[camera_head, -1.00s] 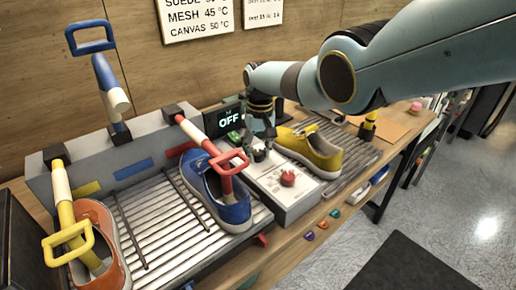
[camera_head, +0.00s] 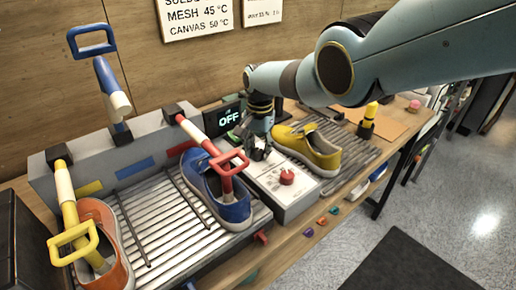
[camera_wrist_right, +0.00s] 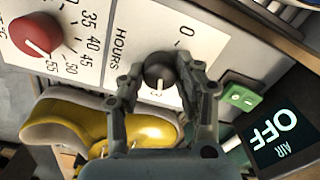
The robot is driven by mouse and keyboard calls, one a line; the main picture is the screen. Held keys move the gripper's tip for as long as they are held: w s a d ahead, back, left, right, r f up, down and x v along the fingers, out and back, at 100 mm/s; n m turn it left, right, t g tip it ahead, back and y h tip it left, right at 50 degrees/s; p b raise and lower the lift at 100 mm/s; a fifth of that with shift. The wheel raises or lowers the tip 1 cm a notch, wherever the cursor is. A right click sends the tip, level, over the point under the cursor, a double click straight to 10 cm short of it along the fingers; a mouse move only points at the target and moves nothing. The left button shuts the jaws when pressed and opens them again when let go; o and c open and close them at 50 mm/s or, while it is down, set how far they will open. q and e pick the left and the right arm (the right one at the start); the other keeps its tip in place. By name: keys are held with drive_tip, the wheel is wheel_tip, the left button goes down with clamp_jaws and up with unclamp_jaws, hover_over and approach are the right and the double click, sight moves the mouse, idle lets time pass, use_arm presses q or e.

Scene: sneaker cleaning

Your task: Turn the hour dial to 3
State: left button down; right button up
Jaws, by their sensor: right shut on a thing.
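The hour dial is a black knob (camera_wrist_right: 160,72) on the white control panel, by the word HOURS in the right wrist view. A 0 is printed above it. A pale mark shows on its lower side, beside a figure partly hidden by the fingers. My right gripper (camera_wrist_right: 155,82) has its two fingers on either side of the knob, shut on it. My left gripper is not in view.
A red dial (camera_head: 287,177) sits nearer on the box. A yellow shoe (camera_head: 308,148) stands right of it, a blue shoe (camera_head: 222,196) left. An OFF display (camera_head: 229,118) stands behind. An orange shoe (camera_head: 103,245) and brush handles are at left.

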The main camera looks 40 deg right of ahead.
sight(259, 151)
drive_tip(key=shift+m, duration=0.4)
drive_tip(key=o, duration=1.1)
drive_tip(key=shift+o, duration=0.2)
drive_tip(key=shift+w+r, duration=0.1)
drive_tip(key=shift+r, duration=0.65)
wheel_tip(259, 151, up, 10)
drive_tip(key=shift+s+r, duration=0.2)
drive_tip(key=shift+s, duration=0.05)
drive_tip(key=shift+f, duration=0.1)
